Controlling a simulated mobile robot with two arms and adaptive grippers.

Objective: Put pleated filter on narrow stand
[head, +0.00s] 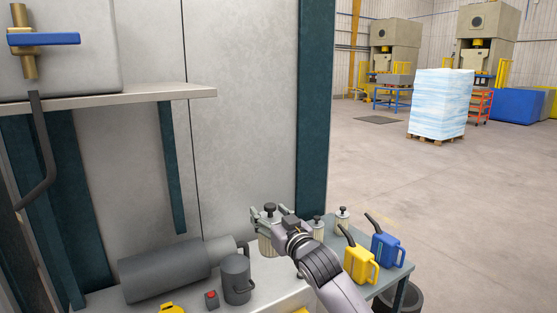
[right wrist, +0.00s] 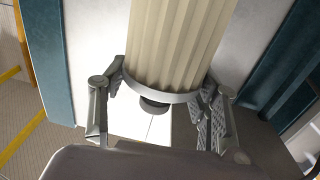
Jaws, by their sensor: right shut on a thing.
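My right gripper (head: 268,218) is shut on a cream pleated filter (head: 268,242) with a grey end cap and a black knob on top. The filter looks upright in the head view, close in front of the grey panel. In the right wrist view the pleated filter (right wrist: 175,45) sits between the two fingers (right wrist: 160,105), which press on either side at its grey cap. Its lower end is hidden in the head view, so I cannot tell what is under it. I cannot pick out the narrow stand for certain. My left gripper is not in view.
A shelf (head: 150,97) juts out above.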

